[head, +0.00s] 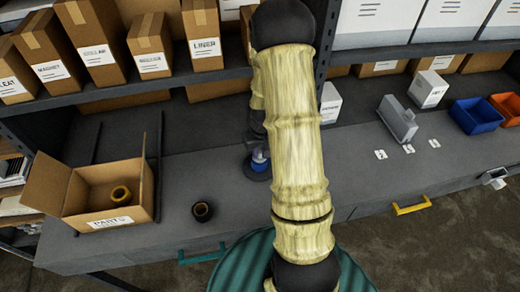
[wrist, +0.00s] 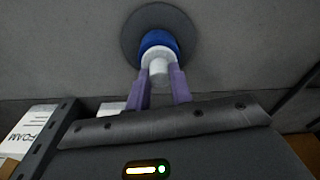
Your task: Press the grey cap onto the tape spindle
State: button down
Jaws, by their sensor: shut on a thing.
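The tape spindle has a dark round base (wrist: 133,38) with a blue roll (wrist: 160,39) around its middle, and it stands on the grey bench top. The pale grey cap (wrist: 158,68) shows a wide rim and a narrower knob. My gripper (wrist: 160,78) has two purple fingers shut on the cap's knob. The cap is in line with the blue roll; I cannot tell whether it is seated or slightly above. In the head view the spindle base (head: 257,174) shows just left of my arm, which hides most of the gripper.
An open parts carton (head: 110,213) with a yellow ring inside and a dark ring (head: 203,211) stand to the left. A grey device (head: 398,118), white tags, a blue bin (head: 474,116) and an orange bin (head: 506,106) are to the right. Boxed shelves rise behind.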

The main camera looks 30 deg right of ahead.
jog(key=shift+w+r, duration=0.1)
jog(key=shift+r, duration=0.25)
dwell(0.6)
jog(key=shift+f, duration=0.3)
dwell(0.7)
dwell(0.3)
jog(key=c, duration=0.7)
grip_release()
jog(key=shift+r+p, duration=2.5)
jog(key=shift+r, duration=1.05)
